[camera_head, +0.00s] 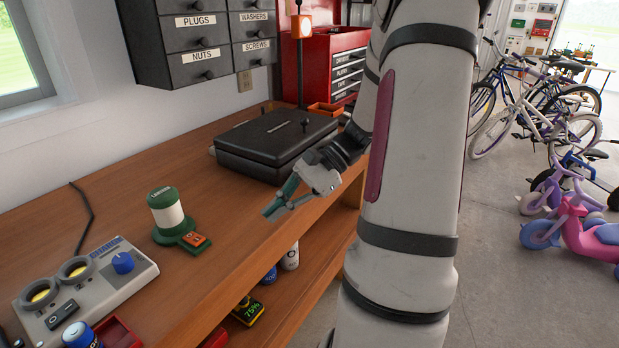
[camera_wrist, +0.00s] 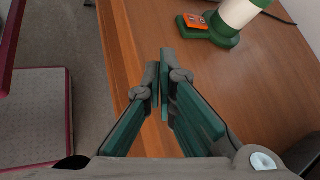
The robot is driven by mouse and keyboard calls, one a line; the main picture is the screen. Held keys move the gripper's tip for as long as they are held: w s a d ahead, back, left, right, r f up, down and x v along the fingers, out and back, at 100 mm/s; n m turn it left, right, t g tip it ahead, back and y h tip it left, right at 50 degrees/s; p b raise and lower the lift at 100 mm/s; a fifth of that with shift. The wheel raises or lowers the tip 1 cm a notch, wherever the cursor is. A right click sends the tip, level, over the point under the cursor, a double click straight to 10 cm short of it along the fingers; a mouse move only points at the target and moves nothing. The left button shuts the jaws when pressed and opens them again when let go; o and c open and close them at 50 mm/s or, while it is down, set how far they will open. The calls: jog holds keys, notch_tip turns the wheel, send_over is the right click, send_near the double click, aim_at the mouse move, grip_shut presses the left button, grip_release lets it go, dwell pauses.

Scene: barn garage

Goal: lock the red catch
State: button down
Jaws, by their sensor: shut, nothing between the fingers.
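I cannot clearly make out a red catch in either view. A closed black case (camera_head: 268,141) lies flat on the wooden workbench; any catch on its sides is too small or hidden. My gripper (camera_head: 272,209) is above the front edge of the bench, in front of the case and to the right of the lantern. Its green fingers (camera_wrist: 165,84) are shut and empty in the wrist view, apart from any object. Far away on the back wall, a small panel with a red part (camera_head: 541,28) shows, too small to read.
A green and white lantern (camera_head: 167,210) with an orange switch (camera_head: 194,239) stands on the workbench (camera_head: 228,262). A grey charger (camera_head: 85,290) is at the left front. A red tool chest (camera_head: 325,62) stands behind the case. Bikes and a pink scooter (camera_head: 583,228) stand right.

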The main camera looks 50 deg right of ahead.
jog(key=s+d+f+m+t+h, duration=0.1)
jog(key=s+d+f+m+t, duration=0.1)
jog(key=s+d+m+t, duration=0.2)
jog(key=s+d+f+m+t+h, duration=0.2)
jog(key=s+d+m+t, duration=0.2)
jog(key=d, duration=0.7)
jog(key=s+d+f+m+t+h, duration=0.2)
jog(key=s+d+f+m+t, duration=0.1)
jog(key=d+m+t, duration=0.3)
jog(key=shift+s+d+t, duration=0.75)
jog(key=shift+d+t, duration=0.05)
jog(key=shift+d, duration=0.05)
jog(key=x, duration=1.4)
jog(key=shift+w+r+h, duration=0.1)
jog(key=shift+h, duration=0.2)
jog(key=shift+r+g+p, duration=0.15)
jog(key=shift+g+p, duration=0.15)
jog(key=shift+p, duration=0.35)
